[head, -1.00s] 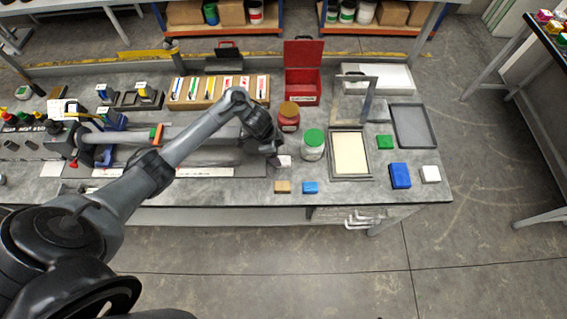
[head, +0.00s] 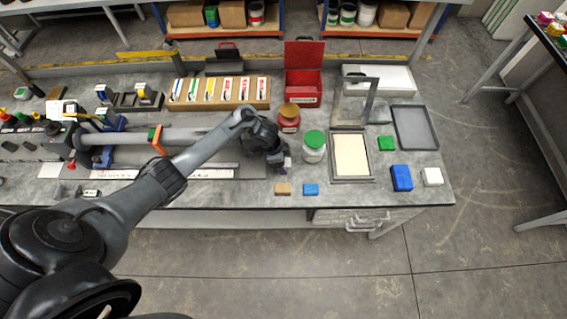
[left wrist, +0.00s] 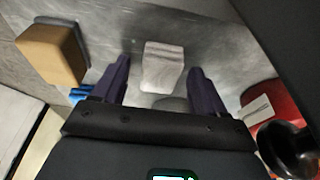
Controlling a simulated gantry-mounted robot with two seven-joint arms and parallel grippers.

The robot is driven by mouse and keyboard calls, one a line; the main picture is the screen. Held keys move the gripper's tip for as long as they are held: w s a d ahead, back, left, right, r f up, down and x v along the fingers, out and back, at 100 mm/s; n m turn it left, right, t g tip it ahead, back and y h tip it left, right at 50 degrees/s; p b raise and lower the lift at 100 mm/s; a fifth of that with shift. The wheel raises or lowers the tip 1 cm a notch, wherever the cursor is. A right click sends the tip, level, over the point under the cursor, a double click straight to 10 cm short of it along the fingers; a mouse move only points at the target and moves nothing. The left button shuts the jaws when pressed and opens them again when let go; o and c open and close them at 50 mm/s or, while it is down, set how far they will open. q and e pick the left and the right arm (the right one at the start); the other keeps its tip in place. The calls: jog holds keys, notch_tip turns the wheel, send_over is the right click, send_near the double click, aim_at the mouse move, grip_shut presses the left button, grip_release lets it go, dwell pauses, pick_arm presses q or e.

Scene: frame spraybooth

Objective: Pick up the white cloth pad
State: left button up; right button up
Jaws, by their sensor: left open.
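The white cloth pad (left wrist: 162,66) is a small pale block lying on the grey bench in the left wrist view. It sits between and a little beyond the two dark fingers of my left gripper (left wrist: 158,82), with bare bench visible on both sides. In the head view my left gripper (head: 281,163) points down at the bench, left of the green-lidded jar. It hides most or all of the pad there. My left gripper is open and holds nothing. My right gripper is not in view.
A tan block (head: 282,188) and a blue block (head: 311,189) lie in front, near the bench edge. A red jar (head: 289,118) and a green-lidded jar (head: 314,147) stand close by. Another white block (head: 432,176) lies at the far right beside a larger blue block (head: 402,178).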

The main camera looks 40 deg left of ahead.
pick_arm(q)
jog(key=c, duration=1.1)
jog(key=shift+r, duration=0.2)
notch_tip(320, 180, up, 9)
jog(key=shift+f+p, duration=0.2)
jog(key=shift+p, duration=1)
jog(key=shift+r+p, duration=2.3)
jog(key=shift+r, duration=2.25)
